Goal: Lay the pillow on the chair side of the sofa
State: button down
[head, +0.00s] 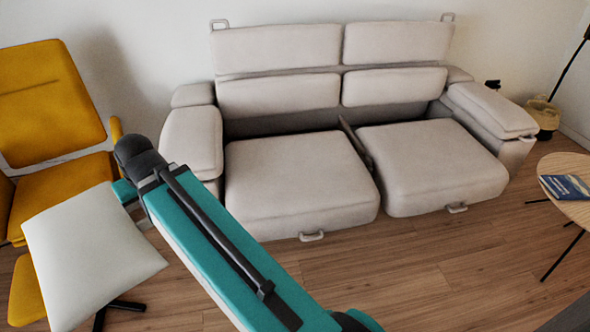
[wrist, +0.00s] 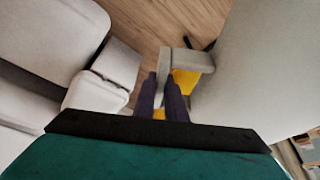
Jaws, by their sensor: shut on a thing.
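A plain white pillow (head: 92,257) hangs tilted at the left of the head view, in front of the yellow chair. It fills the right of the wrist view (wrist: 265,70). My gripper (head: 145,216) is shut on the pillow's near edge; the arm partly hides the grip in the head view. In the wrist view its dark fingers (wrist: 162,98) show. The grey sofa (head: 300,183) stands against the wall, with two bare seats. Its left seat is on the chair side. The gripper and pillow are left of the sofa's left armrest (head: 192,142).
The yellow chair (head: 55,100) stands left of the sofa, partly behind the pillow. A round wooden table (head: 568,172) with a blue book (head: 566,187) is at the right. A lamp pole and basket (head: 542,117) stand beyond the right armrest. Wooden floor lies clear before the sofa.

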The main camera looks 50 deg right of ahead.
aim_at(305, 168)
jog(key=i, duration=0.9)
jog(key=z, duration=0.05)
